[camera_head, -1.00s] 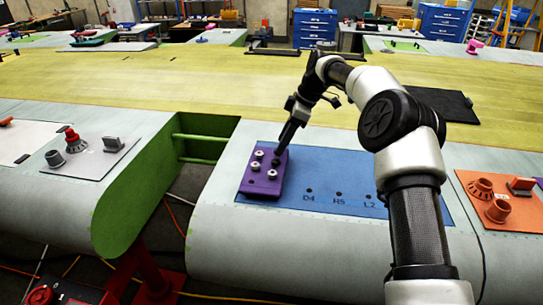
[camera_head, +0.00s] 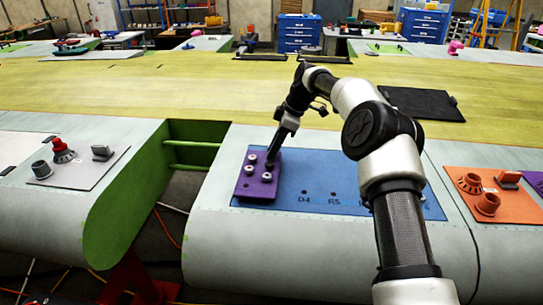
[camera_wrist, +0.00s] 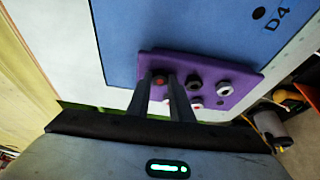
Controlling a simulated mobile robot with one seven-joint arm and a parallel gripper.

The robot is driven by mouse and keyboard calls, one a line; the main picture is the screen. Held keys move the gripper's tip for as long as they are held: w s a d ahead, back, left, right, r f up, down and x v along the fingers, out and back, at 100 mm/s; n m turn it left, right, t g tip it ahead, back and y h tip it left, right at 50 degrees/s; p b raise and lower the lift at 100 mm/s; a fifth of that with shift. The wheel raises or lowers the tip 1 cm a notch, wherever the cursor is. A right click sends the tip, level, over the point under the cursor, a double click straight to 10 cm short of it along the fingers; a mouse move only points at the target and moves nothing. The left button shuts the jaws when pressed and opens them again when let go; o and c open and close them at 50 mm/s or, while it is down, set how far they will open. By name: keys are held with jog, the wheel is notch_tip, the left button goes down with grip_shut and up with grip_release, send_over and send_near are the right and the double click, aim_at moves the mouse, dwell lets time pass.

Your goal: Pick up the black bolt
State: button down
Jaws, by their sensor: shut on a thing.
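A purple block (camera_head: 257,186) with several bolts in it lies on the left end of a blue panel (camera_head: 310,190). The bolts in plain sight in the head view have pale tops (camera_head: 266,176). My gripper (camera_head: 272,160) points down at the block's far right corner. In the wrist view the purple block (camera_wrist: 236,98) is just beyond my fingers (camera_wrist: 161,80). They are shut on a small dark bolt (camera_wrist: 160,81) with a reddish centre, at one end of the block. The fingers hide part of it. I cannot tell whether it is still seated.
The blue panel has labelled holes to the right of the block. An orange panel (camera_head: 510,207) with fittings stands at the right, and a pale panel (camera_head: 70,176) with fittings at the left. A green-walled gap (camera_head: 190,145) opens left of the blue panel.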

notch_tip(320, 180, up, 10)
jog(key=p, duration=0.1)
dwell(0.4)
dwell(0.5)
